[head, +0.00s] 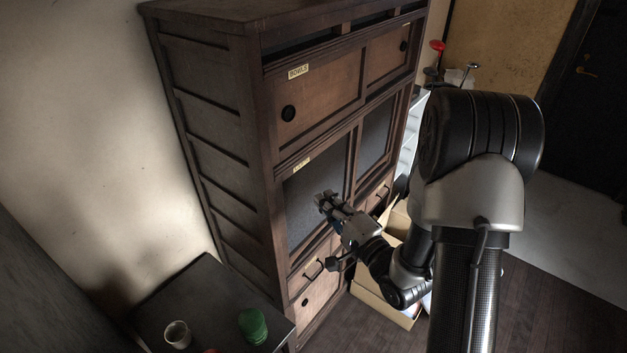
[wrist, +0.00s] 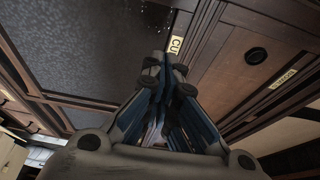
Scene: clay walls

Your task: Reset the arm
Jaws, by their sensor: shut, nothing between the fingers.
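My gripper (head: 325,199) is in front of the dark panel (head: 312,202) of a tall brown wooden cabinet (head: 222,128) in the head view. In the wrist view my gripper (wrist: 165,66) points toward the cabinet front, with its fingers together and nothing between them. I cannot tell whether the fingertips touch the cabinet. My arm is bent and stretches from the right side of the head view toward the cabinet.
A low dark table (head: 190,297) at the lower left holds a whitish cup (head: 177,334) and a green object (head: 253,326). An open cardboard box (head: 369,291) stands on the floor by the cabinet, under my arm. Floor (head: 560,300) at the lower right is clear.

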